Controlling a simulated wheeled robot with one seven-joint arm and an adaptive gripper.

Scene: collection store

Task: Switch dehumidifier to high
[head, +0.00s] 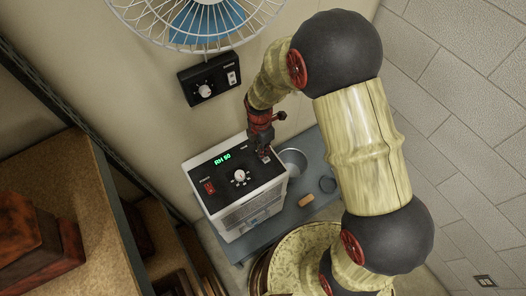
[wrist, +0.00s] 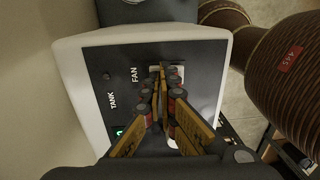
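The dehumidifier (head: 245,213) is a white box with a black top panel. In the head view the panel has a green "RH 50" display (head: 222,159), a red switch (head: 209,187) and a white dial (head: 239,176). My gripper (head: 264,153) is over the panel's far right corner. In the wrist view my gripper (wrist: 162,74) has its fingertips together beside the "FAN" label (wrist: 135,75), over a pale switch plate (wrist: 179,71). The fingers hide most of this switch, so its position and any contact cannot be told. A "TANK" label (wrist: 113,101) is nearby.
The dehumidifier stands on a blue-grey surface (head: 300,215) with a metal bucket (head: 293,160) and a small wooden block (head: 306,201). A black control box (head: 208,79) and a caged fan (head: 200,20) are on the wall. A ribbed brown vessel (wrist: 285,85) is close on the right in the wrist view.

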